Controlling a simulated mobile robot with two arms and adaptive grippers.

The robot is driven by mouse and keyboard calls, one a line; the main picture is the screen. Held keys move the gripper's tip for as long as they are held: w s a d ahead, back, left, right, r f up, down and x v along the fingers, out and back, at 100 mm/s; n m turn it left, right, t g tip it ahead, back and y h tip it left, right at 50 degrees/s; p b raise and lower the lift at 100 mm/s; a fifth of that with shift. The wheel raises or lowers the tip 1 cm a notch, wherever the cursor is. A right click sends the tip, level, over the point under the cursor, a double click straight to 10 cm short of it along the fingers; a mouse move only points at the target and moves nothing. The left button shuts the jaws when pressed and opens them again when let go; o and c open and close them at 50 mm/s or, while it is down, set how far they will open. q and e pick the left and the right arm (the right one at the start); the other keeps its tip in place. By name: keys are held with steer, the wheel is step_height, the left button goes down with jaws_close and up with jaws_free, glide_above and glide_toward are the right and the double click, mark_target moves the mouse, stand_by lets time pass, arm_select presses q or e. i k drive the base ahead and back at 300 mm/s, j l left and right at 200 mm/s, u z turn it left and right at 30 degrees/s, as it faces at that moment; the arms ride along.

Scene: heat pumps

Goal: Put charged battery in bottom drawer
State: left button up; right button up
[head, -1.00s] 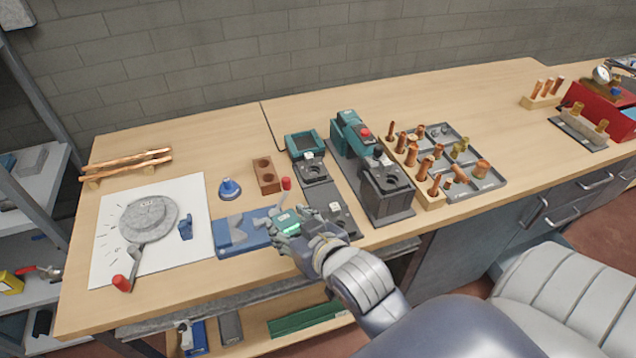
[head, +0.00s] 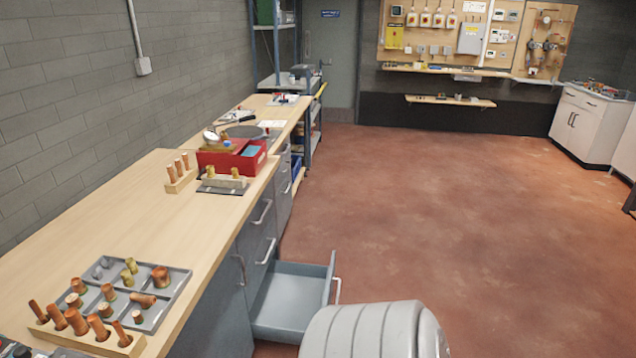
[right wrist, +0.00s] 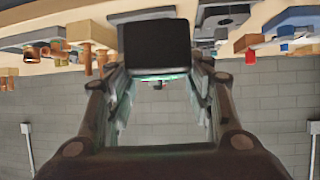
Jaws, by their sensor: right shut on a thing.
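The battery (right wrist: 157,45) is a dark block in the right wrist view, with a green glow along its lower edge. My right gripper (right wrist: 158,75) is shut on it, with fingers on both sides. In the head view an open grey drawer (head: 290,318) sticks out low from the bench front, below shut drawers. Its visible floor is bare, and my grey arm (head: 375,330) hides its near part. Neither gripper shows in the head view.
A tray of copper fittings (head: 170,300) and a red toolbox (head: 232,160) stand on the bench (head: 125,210). The red-brown floor (head: 430,210) to the right is clear. A cabinet (head: 590,120) stands at the far right.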

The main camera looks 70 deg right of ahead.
mark_target(278, 298)
steer(key=l+z, duration=0.15)
steer(key=l, duration=0.6)
steer(key=i+l+z, duration=0.2)
steer(key=l, duration=0.5)
steer(key=l+z, duration=0.15)
steer(key=l, duration=0.6)
